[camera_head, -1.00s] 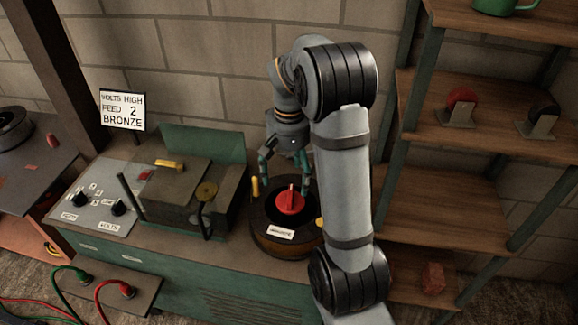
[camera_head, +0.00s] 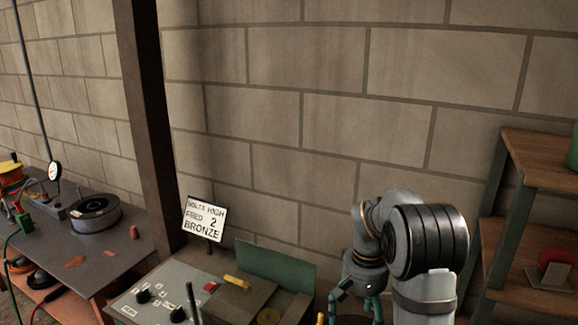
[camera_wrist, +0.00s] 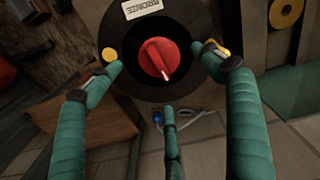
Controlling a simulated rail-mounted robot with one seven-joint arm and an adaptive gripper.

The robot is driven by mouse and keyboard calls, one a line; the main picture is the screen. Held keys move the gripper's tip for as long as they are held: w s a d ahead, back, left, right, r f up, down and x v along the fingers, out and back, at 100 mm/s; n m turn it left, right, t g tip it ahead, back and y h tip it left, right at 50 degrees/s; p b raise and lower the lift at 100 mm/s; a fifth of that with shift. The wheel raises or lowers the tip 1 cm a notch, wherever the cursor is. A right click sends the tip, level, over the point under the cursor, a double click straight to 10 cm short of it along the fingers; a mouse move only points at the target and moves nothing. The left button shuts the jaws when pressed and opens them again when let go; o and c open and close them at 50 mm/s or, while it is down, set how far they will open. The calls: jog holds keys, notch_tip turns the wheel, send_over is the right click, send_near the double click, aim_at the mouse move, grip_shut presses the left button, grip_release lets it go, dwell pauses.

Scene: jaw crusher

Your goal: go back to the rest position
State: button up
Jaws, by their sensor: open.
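My gripper (camera_head: 357,300) shows at the bottom of the head view, with its fingers pointing down and their tips near the lower picture edge. In the wrist view my gripper (camera_wrist: 165,85) has its green fingers spread wide and holds nothing. In the head view the holder is mostly cut off.
A wooden shelf (camera_head: 540,165) stands close on the right. The brick wall lies behind.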

notch_tip(320, 180, down, 8)
jog(key=shift+r, duration=0.15)
jog(key=shift+f+n+p, duration=0.25)
jog(key=shift+n+p, duration=0.55)
jog(key=shift+n, duration=1)
jog(key=shift+f, duration=0.1)
